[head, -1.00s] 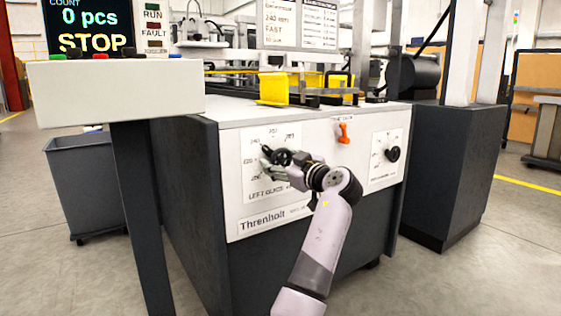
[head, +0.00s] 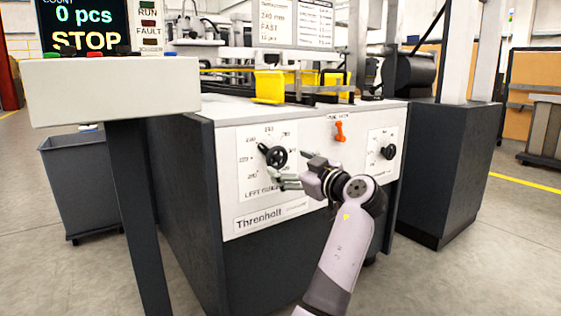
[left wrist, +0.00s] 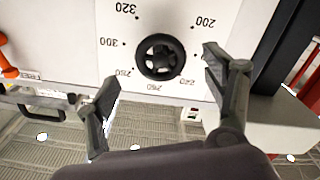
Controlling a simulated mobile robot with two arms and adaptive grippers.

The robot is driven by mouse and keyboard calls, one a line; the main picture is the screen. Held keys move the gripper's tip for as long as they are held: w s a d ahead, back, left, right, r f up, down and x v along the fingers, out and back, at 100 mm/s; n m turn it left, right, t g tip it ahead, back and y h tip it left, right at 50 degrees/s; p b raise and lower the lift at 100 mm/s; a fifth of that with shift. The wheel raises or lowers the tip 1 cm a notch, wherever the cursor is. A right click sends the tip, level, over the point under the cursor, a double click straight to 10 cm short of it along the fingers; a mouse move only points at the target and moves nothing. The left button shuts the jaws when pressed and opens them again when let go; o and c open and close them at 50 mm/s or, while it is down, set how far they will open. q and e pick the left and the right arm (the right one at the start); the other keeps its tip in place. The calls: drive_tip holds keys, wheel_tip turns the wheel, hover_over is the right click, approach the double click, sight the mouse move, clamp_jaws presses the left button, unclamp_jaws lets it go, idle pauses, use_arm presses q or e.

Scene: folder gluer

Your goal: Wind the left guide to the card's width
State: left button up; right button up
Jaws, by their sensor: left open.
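The left guide's black handwheel (head: 275,156) is on a white dial plate (head: 246,186) marked LEFT GUIDE on the machine's front. In the left wrist view the handwheel (left wrist: 160,57) appears upside down among numbers including 200, 300 and 320. My left gripper (head: 298,171) is open and empty, just right of the wheel and apart from it. In the wrist view its fingers (left wrist: 161,83) stand wide apart on both sides of the wheel. A yellow guide (head: 268,87) stands on top of the machine. My right gripper is out of view.
An orange lever (head: 340,131) and a second black knob (head: 389,152) are to the right on the front panel. A sign (head: 297,22) above reads 240 mm. A control box (head: 112,90) on a post stands at the left; its screen (head: 84,27) reads STOP.

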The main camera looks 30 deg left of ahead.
use_arm(q)
drive_tip(key=v, duration=0.5)
drive_tip(key=shift+d, duration=0.2)
